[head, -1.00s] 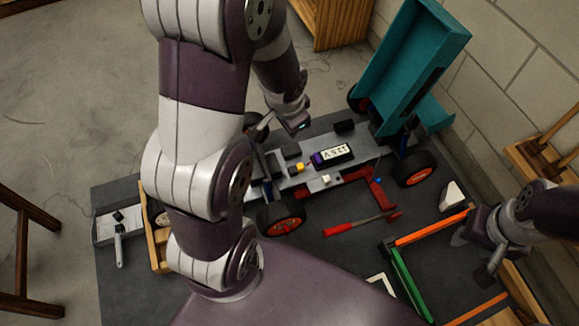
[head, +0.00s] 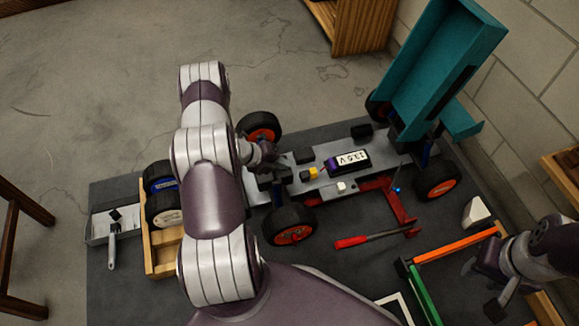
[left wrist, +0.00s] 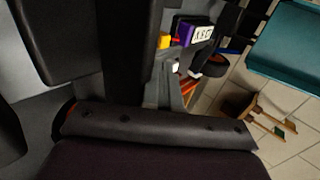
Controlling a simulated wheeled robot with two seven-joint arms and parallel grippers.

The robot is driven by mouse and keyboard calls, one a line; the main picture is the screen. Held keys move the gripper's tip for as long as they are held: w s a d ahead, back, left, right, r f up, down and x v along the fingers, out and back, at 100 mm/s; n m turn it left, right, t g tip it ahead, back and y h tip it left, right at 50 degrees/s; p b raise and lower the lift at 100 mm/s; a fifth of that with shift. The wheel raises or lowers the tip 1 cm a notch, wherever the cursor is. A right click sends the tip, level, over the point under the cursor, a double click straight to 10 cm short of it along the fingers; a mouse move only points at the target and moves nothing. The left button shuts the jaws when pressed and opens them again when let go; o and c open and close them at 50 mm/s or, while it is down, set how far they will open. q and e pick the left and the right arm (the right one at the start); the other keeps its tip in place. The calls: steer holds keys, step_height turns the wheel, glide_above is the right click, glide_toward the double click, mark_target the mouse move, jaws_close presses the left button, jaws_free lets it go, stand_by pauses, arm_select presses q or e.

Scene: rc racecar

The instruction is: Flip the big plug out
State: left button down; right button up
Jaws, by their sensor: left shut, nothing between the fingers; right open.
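The racecar chassis (head: 375,163) stands on a dark mat with its teal body shell (head: 432,70) tipped up at the right. A purple and black battery (head: 347,161) with a white label lies on the chassis. A small yellow plug (head: 311,172) sits at its left end; both also show in the left wrist view, the plug (left wrist: 164,41) beside the battery (left wrist: 200,33). I cannot tell which piece is the big plug. My left gripper (head: 272,176) is shut and empty over the chassis, left of the yellow plug. My right gripper (head: 482,287) is open and empty at the lower right.
A red-handled screwdriver (head: 375,238) lies in front of the car. A wooden crate with spare wheels (head: 162,205) and a grey tray (head: 112,223) are at the left. Orange and green bars (head: 455,240) lie near my right gripper. A white block (head: 476,212) stands beside them.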

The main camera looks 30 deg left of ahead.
mark_target(315, 169)
arm_select(q)
steer(key=b+x, duration=0.4)
steer(key=x, duration=0.4)
steer(key=shift+f, duration=0.2)
steer(key=shift+w, duration=0.2)
steer(key=shift+d, duration=0.1)
steer(key=shift+w+d, duration=0.8)
steer(key=shift+w, duration=0.2)
steer(key=shift+r, duration=0.1)
